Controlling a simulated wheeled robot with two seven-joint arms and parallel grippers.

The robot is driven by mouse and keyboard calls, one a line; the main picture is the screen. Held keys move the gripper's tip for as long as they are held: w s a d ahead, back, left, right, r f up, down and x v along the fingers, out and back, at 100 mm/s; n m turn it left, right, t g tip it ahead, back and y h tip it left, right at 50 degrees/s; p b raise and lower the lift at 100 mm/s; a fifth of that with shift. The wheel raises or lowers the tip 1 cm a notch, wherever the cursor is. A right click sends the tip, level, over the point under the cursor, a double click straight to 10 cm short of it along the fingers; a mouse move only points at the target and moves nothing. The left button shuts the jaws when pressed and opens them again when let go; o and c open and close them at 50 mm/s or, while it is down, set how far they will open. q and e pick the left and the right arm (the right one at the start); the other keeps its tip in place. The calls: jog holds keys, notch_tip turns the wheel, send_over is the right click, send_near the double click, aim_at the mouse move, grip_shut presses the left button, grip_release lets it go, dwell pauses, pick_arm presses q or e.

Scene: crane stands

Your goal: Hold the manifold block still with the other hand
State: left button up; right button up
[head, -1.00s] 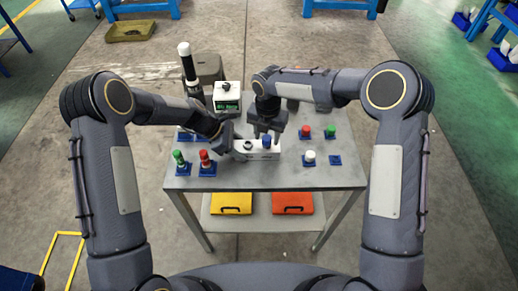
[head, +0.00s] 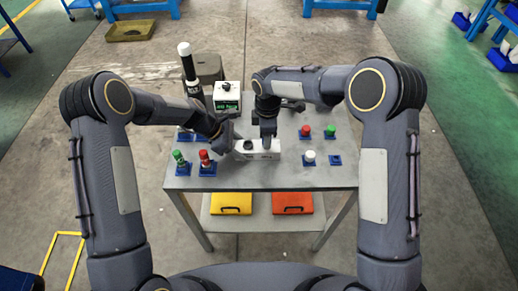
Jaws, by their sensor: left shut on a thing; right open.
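The manifold block (head: 257,156) is a pale block near the middle of the table's front half. A dark round port or fitting (head: 247,146) shows on its top left. My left gripper (head: 233,145) is at the block's left end, shut on the block. My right gripper (head: 268,138) points down over the block's right part and is open. It hides the top of that part, including any blue cap there.
Red and green capped parts on blue bases (head: 205,160) stand front left. A black-and-white bottle (head: 190,75) and a green-white box (head: 227,97) stand behind.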

jog(key=m, duration=0.5)
jog(key=shift+m, duration=0.4)
jog(key=m, duration=0.6)
grip_shut()
jog(key=shift+r, duration=0.1)
jog(key=n, duration=0.4)
jog(key=shift+n, duration=0.4)
